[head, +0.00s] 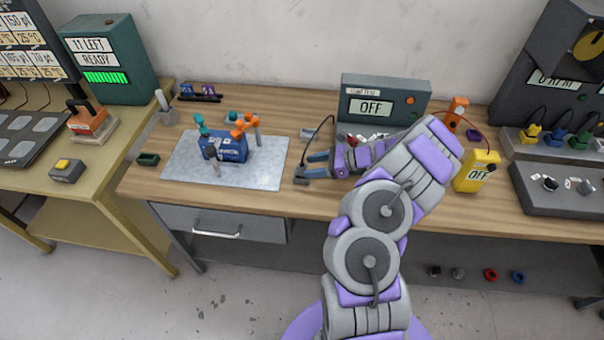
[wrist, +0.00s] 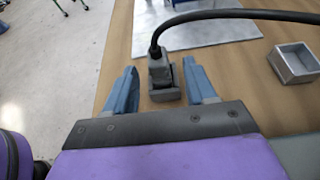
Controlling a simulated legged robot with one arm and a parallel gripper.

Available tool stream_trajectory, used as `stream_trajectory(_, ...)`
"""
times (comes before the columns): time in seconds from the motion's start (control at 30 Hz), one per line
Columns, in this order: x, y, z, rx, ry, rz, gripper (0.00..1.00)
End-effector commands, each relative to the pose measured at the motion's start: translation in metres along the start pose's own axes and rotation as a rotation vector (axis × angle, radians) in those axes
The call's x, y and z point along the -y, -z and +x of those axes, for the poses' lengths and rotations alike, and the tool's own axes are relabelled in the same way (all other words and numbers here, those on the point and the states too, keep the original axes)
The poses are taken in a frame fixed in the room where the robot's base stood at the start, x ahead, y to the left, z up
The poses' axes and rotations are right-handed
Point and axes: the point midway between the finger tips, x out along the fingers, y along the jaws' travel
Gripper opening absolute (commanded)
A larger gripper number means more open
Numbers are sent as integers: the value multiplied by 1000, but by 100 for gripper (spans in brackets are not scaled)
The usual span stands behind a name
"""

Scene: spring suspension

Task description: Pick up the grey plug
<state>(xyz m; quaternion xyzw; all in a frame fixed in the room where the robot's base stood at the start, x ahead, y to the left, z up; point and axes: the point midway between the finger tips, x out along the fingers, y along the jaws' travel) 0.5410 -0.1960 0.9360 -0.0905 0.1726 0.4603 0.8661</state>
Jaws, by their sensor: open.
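The grey plug (wrist: 158,70) is on a thick black cable (wrist: 225,14). In the wrist view it sits between my two blue fingers, at a small grey block-like piece low on the bench. My gripper (wrist: 160,78) is open around it, with a visible gap on each side. In the head view the plug (head: 300,172) shows just left of my gripper's fingertips (head: 309,165). Its cable arches up and right towards the grey box reading OFF (head: 385,100). Whether either finger touches the plug I cannot tell.
A pale metal mat (head: 178,172) with a blue device (head: 228,148) lies left of my gripper. A small square metal tray (wrist: 284,75) is at the right in the wrist view. A yellow meter (head: 476,172) stands right of my arm. Bare wood lies along the bench's front edge.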

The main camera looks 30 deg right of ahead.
Motion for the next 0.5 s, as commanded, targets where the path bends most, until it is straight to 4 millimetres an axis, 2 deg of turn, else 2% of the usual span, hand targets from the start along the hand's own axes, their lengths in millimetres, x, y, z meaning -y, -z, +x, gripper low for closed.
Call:
stream_trajectory(0.27, 0, 0, 15, 0, -1, 0, 55)
stream_trajectory(0.5, -1, -3, 49, 0, -3, -1, 55)
